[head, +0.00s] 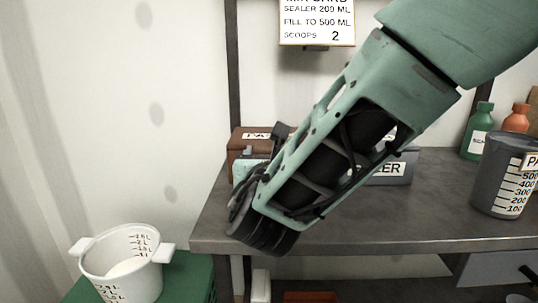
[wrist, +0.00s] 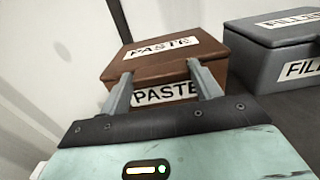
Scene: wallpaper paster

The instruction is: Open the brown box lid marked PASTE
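The brown box marked PASTE (wrist: 150,70) stands on the grey bench with its lid (wrist: 165,48) down. One PASTE label is on the lid top and another on the front face. In the head view the brown box (head: 243,143) shows at the bench's back left, partly hidden by my arm. My gripper (wrist: 160,76) is open in the wrist view, its two fingers apart in front of the box's front face with nothing between them. I cannot tell whether the fingertips touch the box.
A grey box marked FILLER (wrist: 270,45) stands right of the brown box. A dark measuring jug (head: 490,185), a green bottle (head: 476,135) and an orange bottle (head: 516,120) are at the right. A white bucket (head: 122,265) sits lower left, beyond the bench (head: 400,225).

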